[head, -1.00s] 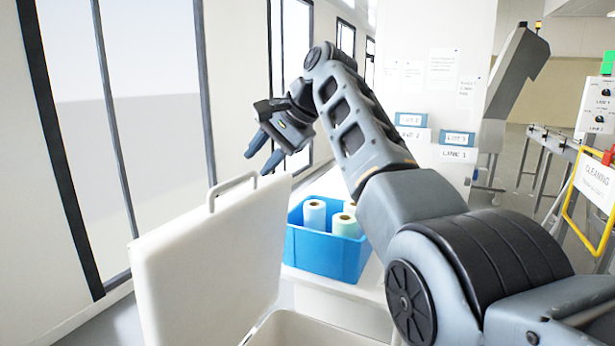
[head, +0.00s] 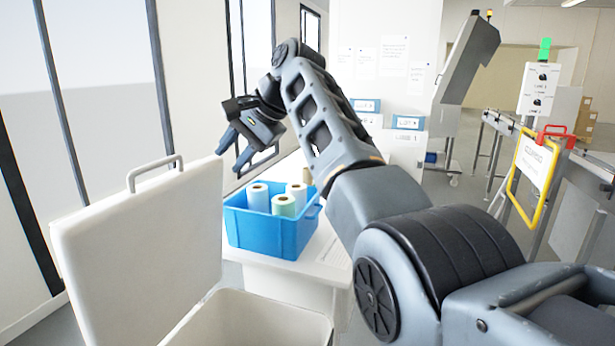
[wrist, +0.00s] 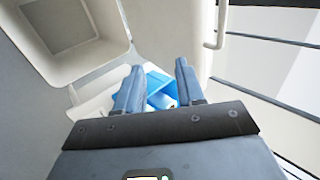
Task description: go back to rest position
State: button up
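My arm reaches from the lower right up to an elbow and then down to the gripper. The blue crate (head: 265,233) holds upright paper rolls (head: 283,206) and stands on a white table (head: 325,262).
A white bin (head: 255,318) with its handled lid (head: 140,250) standing open is in front. Windows line the left wall. A yellow-framed sign (head: 533,160) and a control panel (head: 539,88) are at the right. Open floor lies between table and conveyor.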

jog(key=s+d+f+t, duration=0.1)
jog(key=d+f, duration=0.2)
jog(key=f, duration=0.6)
jog(key=s+d+f+t+h, duration=0.1)
jog(key=d+f, duration=0.3)
jog(key=f, duration=0.5)
jog(key=s+d+f+t, duration=0.1)
jog(key=d+f, duration=0.2)
jog(key=f, duration=0.7)
jog(key=s+d+f+t+h, duration=0.1)
jog(key=s+d+f+t, duration=0.1)
jog(key=s+d+f, duration=0.55)
jog(key=s+d+f+t+h, duration=0.1)
jog(key=s+d+f+t, duration=0.1)
jog(key=s+d+f, duration=0.5)
jog(key=s+d+n+t+h, duration=0.1)
jog(key=s+d, duration=0.3)
jog(key=s, duration=0.9)
jog(key=s+d+t+h, duration=0.1)
jog(key=s+d+h, duration=0.15)
jog(key=s, duration=0.95)
jog(key=s+d+r+n+t, duration=0.1)
jog(key=s+d+r, duration=0.1)
jog(key=s+r, duration=0.7)
jog(key=s+d+r+n+t+h, duration=0.1)
jog(key=s+d+r+n, duration=0.1)
jog(key=s+r, duration=0.7)
jog(key=shift+s+d+r+t, duration=0.35)
jog(key=shift+s+r+t, duration=0.05)
